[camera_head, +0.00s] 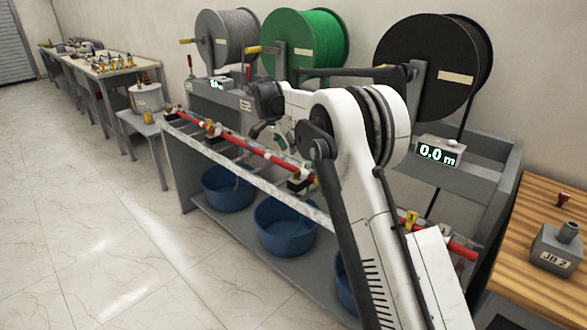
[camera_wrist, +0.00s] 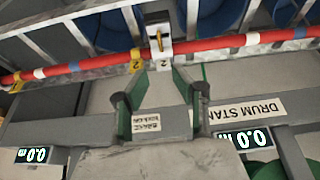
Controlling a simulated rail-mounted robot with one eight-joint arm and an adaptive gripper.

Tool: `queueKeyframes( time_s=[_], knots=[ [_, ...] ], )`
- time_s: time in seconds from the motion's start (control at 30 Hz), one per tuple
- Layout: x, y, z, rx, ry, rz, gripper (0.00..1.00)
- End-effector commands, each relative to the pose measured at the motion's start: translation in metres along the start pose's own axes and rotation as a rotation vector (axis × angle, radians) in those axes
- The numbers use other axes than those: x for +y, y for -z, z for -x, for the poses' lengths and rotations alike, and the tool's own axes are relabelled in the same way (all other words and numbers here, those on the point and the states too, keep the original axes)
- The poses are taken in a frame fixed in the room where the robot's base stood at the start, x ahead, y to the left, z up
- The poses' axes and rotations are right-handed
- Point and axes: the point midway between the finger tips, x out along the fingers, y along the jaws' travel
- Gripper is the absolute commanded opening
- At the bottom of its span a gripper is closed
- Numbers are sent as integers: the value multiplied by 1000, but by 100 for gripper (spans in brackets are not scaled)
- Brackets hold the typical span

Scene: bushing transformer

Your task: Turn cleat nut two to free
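In the wrist view, cleat two is a pale block marked 2 (camera_wrist: 160,62) on the red cable (camera_wrist: 95,63). Its brass nut (camera_wrist: 158,40) stands on top of the block. A yellow 2 tag (camera_wrist: 136,60) is on the cable just left of the cleat. My gripper (camera_wrist: 160,84) is open, its dark fingers spread below the cleat in the picture, with nothing held between them. Whether a finger touches the cleat cannot be told. In the head view, my gripper (camera_head: 272,134) is above the bench, and the red cable (camera_head: 240,148) runs along the bench's front rail.
Grey, green and black drums (camera_head: 305,48) stand behind the bench. Blue tubs (camera_head: 286,226) are on the lower shelf. A length display (camera_head: 438,153) reads 0,0 m. A wooden table (camera_head: 530,235) with a JB 2 box (camera_head: 558,250) is at right. The floor at left is clear.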

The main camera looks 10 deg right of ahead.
Motion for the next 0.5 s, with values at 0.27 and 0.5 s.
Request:
queueKeyframes(
  time_s=[0.27, 0.5],
  knots=[
    [-1, 0, -24, 0, -3, -6, 25],
    [-2, 0, -68, 0, -2, -6, 25]
  ],
)
